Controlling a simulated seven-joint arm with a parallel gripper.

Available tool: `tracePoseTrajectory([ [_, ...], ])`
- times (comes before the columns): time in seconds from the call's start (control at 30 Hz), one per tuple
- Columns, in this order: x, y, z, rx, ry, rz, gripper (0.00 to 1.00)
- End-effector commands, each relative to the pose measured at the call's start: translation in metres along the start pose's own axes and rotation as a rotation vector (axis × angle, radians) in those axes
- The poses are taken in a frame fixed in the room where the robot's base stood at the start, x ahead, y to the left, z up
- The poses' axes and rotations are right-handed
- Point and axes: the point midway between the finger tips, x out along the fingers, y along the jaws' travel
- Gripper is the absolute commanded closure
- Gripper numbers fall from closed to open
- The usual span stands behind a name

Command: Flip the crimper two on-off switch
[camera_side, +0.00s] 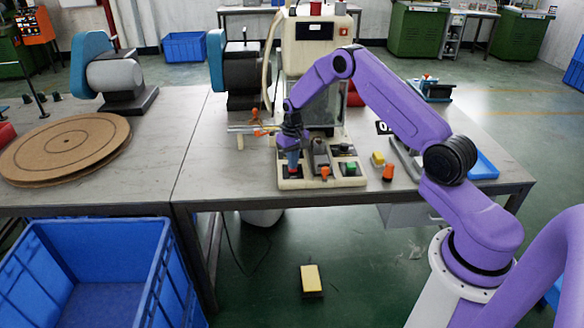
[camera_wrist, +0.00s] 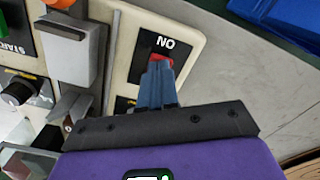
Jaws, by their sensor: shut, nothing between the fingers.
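The cream control panel (camera_side: 315,182) sits at the front edge of the bench, at the foot of the crimping machine (camera_side: 318,60). In the wrist view, a red rocker switch (camera_wrist: 164,58) sits in a dark surround near the panel's edge, with an ON label that reads upside down. My gripper (camera_wrist: 158,80) is shut and empty, its blue fingertips at the red switch and covering part of it. I cannot tell whether they touch it or which way it is set. In the side view my gripper (camera_side: 292,168) points down at the panel's left end.
A grey raised block (camera_wrist: 70,50), a black knob (camera_wrist: 18,92) and a green START button (camera_wrist: 8,22) are on the panel beside the switch. Blue bins (camera_side: 95,270) stand on the floor. A round brown board (camera_side: 65,145) lies on the left bench.

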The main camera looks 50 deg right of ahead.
Motion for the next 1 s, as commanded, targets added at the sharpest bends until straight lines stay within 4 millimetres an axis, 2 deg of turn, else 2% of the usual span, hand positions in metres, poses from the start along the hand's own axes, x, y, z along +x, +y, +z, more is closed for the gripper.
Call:
tracePoseTrajectory([
  [0.77, 0.0101, -0.0001, -0.0001, 0.0, 0.0, 0.0, 1.0],
  [1.0, 0.0018, -0.0001, -0.0004, 0.0, 0.002, 0.0, 1.0],
])
